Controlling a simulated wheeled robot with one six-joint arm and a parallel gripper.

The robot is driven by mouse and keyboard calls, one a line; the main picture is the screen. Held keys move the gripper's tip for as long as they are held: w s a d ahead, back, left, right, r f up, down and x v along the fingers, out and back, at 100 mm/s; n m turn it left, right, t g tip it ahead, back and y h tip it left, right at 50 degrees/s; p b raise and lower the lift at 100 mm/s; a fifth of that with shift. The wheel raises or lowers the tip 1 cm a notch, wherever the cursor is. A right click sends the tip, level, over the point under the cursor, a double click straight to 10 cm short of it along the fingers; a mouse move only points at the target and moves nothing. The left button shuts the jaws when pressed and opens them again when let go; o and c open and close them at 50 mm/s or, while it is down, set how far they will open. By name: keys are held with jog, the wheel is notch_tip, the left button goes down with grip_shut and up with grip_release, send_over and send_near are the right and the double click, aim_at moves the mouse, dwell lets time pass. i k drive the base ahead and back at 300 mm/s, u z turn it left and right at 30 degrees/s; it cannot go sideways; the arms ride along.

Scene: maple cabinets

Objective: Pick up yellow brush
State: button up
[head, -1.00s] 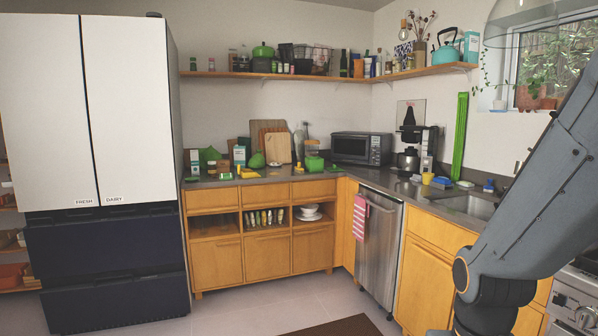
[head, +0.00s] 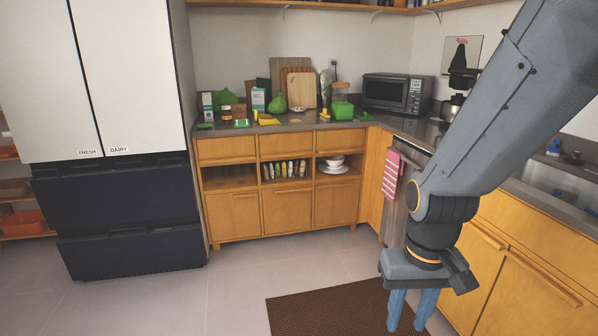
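A microwave (head: 396,93) and cutting boards (head: 291,84) stand on the counter. A white and dark fridge (head: 123,180) is at the left. A brown mat (head: 335,307) lies on open floor. Right-hand cabinets (head: 520,272) are close to my arm.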

aim_at(323, 116)
jog(key=u, duration=0.25)
jog(key=i, duration=3.45)
jog(key=z, duration=0.6)
jog(key=i, duration=1)
jog(key=z, duration=0.3)
